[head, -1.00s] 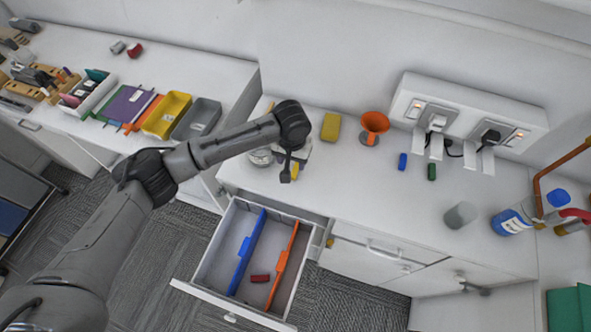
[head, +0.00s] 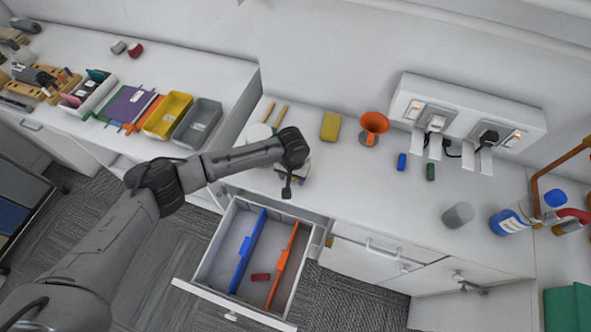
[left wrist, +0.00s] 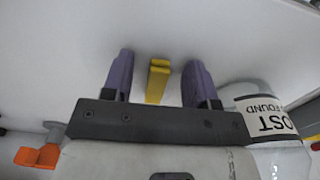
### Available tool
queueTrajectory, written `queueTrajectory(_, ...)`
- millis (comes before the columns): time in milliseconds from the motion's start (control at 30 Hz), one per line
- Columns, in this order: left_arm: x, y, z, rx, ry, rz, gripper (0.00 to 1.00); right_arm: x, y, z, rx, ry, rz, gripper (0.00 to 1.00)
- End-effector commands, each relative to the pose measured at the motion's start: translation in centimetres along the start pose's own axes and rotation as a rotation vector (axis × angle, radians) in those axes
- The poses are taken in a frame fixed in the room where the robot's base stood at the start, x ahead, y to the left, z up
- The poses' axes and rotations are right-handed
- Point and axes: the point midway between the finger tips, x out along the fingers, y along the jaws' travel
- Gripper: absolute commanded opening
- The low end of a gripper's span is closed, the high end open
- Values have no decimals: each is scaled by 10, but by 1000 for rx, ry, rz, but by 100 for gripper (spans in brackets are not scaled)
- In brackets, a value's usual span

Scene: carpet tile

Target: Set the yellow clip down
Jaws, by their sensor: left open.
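The yellow clip (left wrist: 158,80) shows in the left wrist view between the two purple fingers of my left gripper (left wrist: 160,62). The fingers are open, with a gap on each side of the clip. The clip is over the pale surface; I cannot tell whether it rests on it. In the head view my left gripper (head: 287,192) is at the counter's front edge, just behind the open drawer. My arm hides the clip there. My right gripper is not in view.
The open drawer (head: 206,244) holds a blue divider (head: 247,250), an orange divider (head: 283,262) and a red block (head: 261,277). A labelled white container (left wrist: 262,107) stands close to the right finger.

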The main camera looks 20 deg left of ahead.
Motion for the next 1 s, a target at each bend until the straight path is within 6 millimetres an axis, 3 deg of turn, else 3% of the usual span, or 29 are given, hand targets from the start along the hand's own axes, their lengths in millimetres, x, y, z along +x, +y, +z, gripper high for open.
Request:
queueTrajectory(167,0,0,0,0,0,0,53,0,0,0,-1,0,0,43)
queueTrajectory(700,0,0,0,0,0,0,2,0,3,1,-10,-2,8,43)
queueTrajectory(1000,-2,0,0,0,0,0,0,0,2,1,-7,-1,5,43)
